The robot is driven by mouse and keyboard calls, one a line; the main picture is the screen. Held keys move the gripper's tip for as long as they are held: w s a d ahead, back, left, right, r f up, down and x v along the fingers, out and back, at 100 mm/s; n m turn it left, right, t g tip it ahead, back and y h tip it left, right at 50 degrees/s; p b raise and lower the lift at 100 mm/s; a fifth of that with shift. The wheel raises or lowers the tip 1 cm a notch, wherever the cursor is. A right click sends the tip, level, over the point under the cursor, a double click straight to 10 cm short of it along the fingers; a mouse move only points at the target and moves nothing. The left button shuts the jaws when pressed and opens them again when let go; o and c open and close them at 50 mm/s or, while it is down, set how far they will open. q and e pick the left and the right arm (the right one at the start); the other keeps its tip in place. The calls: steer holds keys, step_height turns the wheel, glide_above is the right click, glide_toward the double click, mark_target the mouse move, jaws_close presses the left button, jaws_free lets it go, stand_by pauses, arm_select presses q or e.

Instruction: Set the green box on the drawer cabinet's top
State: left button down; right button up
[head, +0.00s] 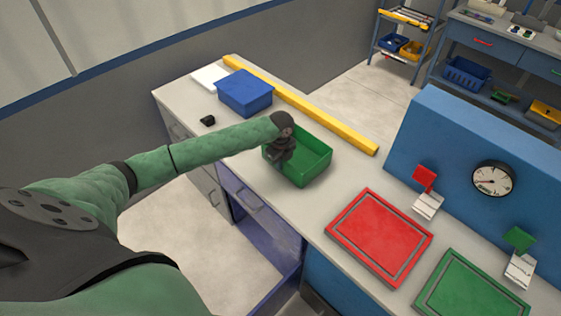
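The green box (310,168) is an open, empty-looking bin at the middle of the grey worktop (345,190). It looks upright and level; I cannot tell whether its base touches the surface. My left gripper (281,155) is at the box's left wall, with its dark fingers over the rim. The fingers are small and dark, so I cannot tell whether they are closed on the wall. A drawer cabinet with handles (180,131) stands under the far left part of the top. My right gripper is not in view.
A blue box (245,92), a white sheet (209,77) and a small black object (208,121) lie on the far left part. A yellow bar (310,108) runs along the back edge. A red tray (379,236), a green tray (470,287) and a blue panel with a gauge (493,178) are right.

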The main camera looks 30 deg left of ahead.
arm_select(q)
steer(key=shift+f, duration=0.25)
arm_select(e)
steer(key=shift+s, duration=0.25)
arm_select(q)
steer(key=c, duration=1.6)
jaws_free()
steer(key=shift+f, duration=0.1)
